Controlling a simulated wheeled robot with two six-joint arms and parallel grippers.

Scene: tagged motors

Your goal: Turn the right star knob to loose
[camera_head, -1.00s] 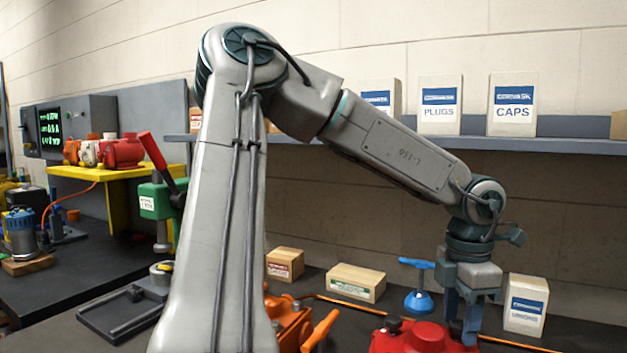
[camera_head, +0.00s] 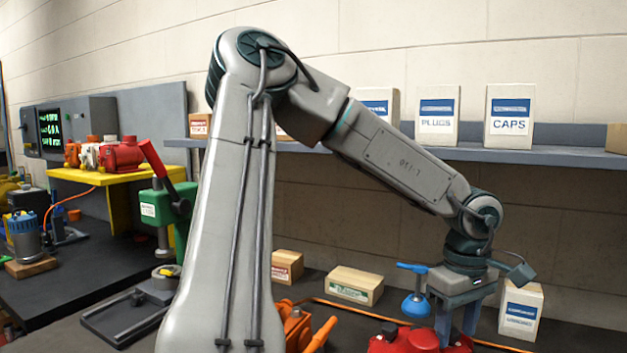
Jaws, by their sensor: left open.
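My left gripper (camera_head: 457,326) is in the lower right of the head view, pointing down with its two fingers apart. Its fingers are over and beside the right part of a red housing (camera_head: 408,343), which is cut off by the bottom edge. Dark knob-like parts (camera_head: 390,329) show on top of the housing. I cannot make out a star knob clearly, and the fingers hide part of the housing. I cannot tell whether the fingers touch anything. My right gripper is not in view.
An orange device (camera_head: 297,326) with a handle stands left of the housing. A blue-handled tool (camera_head: 416,303) stands just behind the gripper, and a white box (camera_head: 521,311) to its right. Cartons (camera_head: 354,287) stand behind. A shelf (camera_head: 560,157) with boxes crosses the wall.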

